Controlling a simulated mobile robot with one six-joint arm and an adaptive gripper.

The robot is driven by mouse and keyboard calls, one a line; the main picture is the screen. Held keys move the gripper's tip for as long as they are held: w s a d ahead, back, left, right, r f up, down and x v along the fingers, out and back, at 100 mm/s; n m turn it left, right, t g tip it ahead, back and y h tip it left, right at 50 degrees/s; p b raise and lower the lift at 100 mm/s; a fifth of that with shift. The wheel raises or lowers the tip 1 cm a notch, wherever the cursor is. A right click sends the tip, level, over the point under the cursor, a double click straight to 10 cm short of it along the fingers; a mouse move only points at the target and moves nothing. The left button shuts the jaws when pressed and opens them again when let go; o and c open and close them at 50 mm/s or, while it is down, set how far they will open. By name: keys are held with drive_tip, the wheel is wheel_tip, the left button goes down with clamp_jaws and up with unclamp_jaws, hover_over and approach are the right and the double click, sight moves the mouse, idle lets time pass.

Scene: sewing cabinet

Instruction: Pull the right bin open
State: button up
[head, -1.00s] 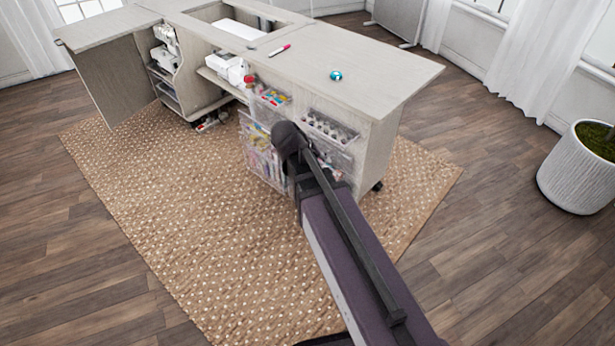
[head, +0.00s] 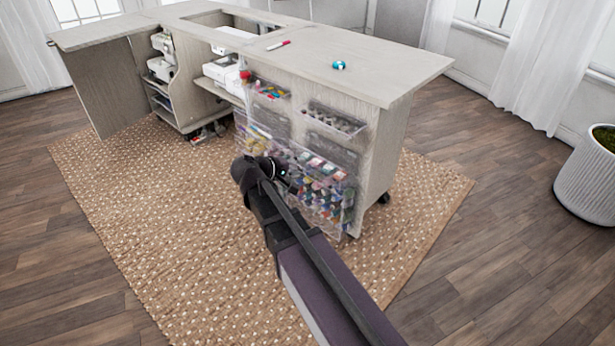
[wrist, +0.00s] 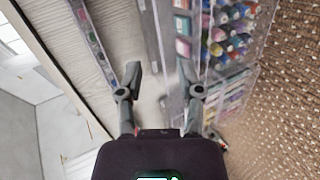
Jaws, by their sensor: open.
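The right bin (head: 322,192) is a clear lower bin full of colourful spools on the cabinet (head: 372,125). It appears to stand out from the cabinet face, with spools showing from above. In the wrist view the bin (wrist: 228,40) is at the upper right, with a clear wall along its left side. My gripper (head: 284,172) is at the bin's left end in the head view. In the wrist view my gripper (wrist: 160,75) has its fingers apart, close to the bin's clear edge. I cannot tell whether they touch it.
Small clear upper bins (head: 335,120) sit above the right bin. Another clear bin (head: 262,125) is to its left. A teal round object (head: 338,65) and a red marker (head: 279,45) lie on the cabinet top. A patterned rug (head: 150,230) in front is clear.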

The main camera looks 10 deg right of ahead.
drive_tip(key=n+t+h+b, duration=0.1)
drive_tip(key=t+b, duration=0.1)
drive_tip(key=b, duration=0.5)
approach(309, 163)
drive_tip(key=s+a, duration=0.2)
drive_tip(key=s, duration=0.1)
drive_tip(key=shift+w+a+f+n+t+h+b, duration=0.35)
drive_tip(key=shift+w+a+b, duration=0.2)
drive_tip(key=shift+b, duration=0.2)
drive_tip(key=shift+r, duration=0.1)
drive_tip(key=b+x, duration=0.2)
drive_tip(key=x, duration=1.1)
drive_tip(key=shift+w+d+b, duration=0.2)
drive_tip(key=shift+d+b, duration=0.05)
drive_tip(key=shift+b, duration=0.15)
